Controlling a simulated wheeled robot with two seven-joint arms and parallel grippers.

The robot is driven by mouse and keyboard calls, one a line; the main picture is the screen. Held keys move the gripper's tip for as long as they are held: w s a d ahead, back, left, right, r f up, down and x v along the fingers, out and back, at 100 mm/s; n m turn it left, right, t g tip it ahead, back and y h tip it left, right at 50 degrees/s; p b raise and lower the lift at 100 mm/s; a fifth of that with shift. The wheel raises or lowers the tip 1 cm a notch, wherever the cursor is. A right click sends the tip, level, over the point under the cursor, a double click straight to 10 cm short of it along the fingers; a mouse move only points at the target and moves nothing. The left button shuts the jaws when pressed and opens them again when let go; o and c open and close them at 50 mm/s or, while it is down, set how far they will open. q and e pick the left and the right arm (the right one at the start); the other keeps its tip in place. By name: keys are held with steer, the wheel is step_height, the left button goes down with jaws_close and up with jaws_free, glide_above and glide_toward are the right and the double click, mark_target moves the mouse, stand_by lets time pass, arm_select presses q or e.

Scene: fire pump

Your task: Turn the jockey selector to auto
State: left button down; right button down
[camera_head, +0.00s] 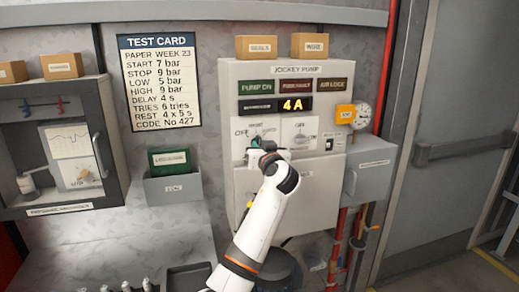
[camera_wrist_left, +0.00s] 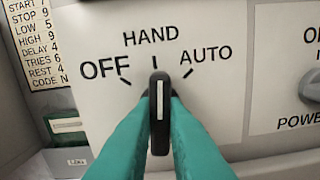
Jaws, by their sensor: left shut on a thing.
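The jockey pump panel (camera_head: 300,85) is on the wall in the head view. Its selector knob (camera_wrist_left: 159,110) is black with a white line and points straight up at HAND in the left wrist view. The OFF mark (camera_wrist_left: 104,68) is to its left and the AUTO mark (camera_wrist_left: 205,54) to its right. My left gripper (camera_wrist_left: 160,128) has its two teal fingers shut on the knob, one on each side. In the head view my left gripper (camera_head: 262,152) hides most of the selector. My right gripper is not in view.
A second knob (camera_wrist_left: 311,88) marked POWER sits to the right on the same panel. A grey box (camera_head: 370,182) juts out right of the panel. A grey bin (camera_head: 173,188) with a green card hangs to the left. Small boxes (camera_head: 310,46) stand on top.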

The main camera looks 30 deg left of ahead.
arm_select(q)
steer(key=shift+m+p, duration=1.4)
steer(key=shift+m, duration=2.7)
steer(key=shift+f, duration=0.1)
steer(key=c, duration=1.5)
jaws_free()
steer(key=shift+o, duration=0.2)
steer(key=b+v, duration=0.4)
steer(key=v, duration=0.8)
